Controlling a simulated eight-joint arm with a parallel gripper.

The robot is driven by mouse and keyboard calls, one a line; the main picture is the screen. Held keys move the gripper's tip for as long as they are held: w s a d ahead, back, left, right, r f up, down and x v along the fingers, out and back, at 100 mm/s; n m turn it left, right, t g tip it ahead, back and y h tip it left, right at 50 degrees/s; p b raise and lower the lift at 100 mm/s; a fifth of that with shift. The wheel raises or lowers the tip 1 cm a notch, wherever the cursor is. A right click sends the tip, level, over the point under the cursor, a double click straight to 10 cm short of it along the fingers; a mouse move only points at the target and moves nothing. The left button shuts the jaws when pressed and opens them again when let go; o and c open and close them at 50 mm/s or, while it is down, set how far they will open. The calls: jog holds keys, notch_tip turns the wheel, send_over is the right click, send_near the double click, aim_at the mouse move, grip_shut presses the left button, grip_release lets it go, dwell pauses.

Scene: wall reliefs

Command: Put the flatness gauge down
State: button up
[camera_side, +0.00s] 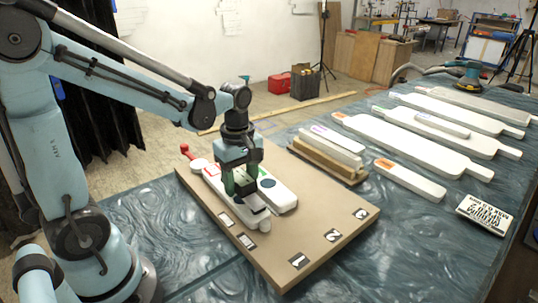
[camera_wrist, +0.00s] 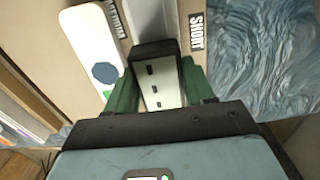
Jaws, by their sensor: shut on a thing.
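My gripper (camera_side: 243,186) is over the tan board and points down, its green fingers closed on the flatness gauge. In the wrist view my gripper (camera_wrist: 158,92) has one finger on each side of the flatness gauge (camera_wrist: 158,85), a dark block with a pale face and several dark slots. In the side view the gauge is mostly hidden by the fingers and a white piece. I cannot tell whether it touches the surface below. A white piece with a dark blue disc (camera_wrist: 90,50) lies beside it on the board; it also shows in the side view (camera_side: 282,197).
The tan board (camera_side: 300,225) carries small labels along its edges; "SHORT" (camera_wrist: 197,33) is beside the gauge. A red-knobbed handle (camera_side: 187,150) is at its far left. Several long white blocks (camera_side: 400,140), a wooden stand (camera_side: 325,165) and a lettered block (camera_side: 483,214) lie right on the blue table.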

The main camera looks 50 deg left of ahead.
aim_at(241, 179)
jog(key=shift+f, duration=0.5)
jog(key=shift+f, duration=0.1)
jog(key=o, duration=1.1)
jog(key=shift+o, duration=0.2)
jog(key=r, duration=0.4)
jog(key=r+m, duration=0.1)
jog(key=r, duration=0.2)
jog(key=r+m, duration=0.1)
jog(key=r, duration=0.3)
jog(key=shift+s+d+r+t, duration=0.25)
jog(key=shift+d+r+t, duration=0.1)
jog(key=shift+d+t, duration=0.05)
jog(key=s+d+f+m+t, duration=0.1)
jog(key=d+f+m+t, duration=0.3)
jog(key=m, duration=1.1)
jog(key=shift+s+f+m+t, duration=0.3)
jog(key=shift+s+t, duration=0.1)
jog(key=shift+t, duration=0.8)
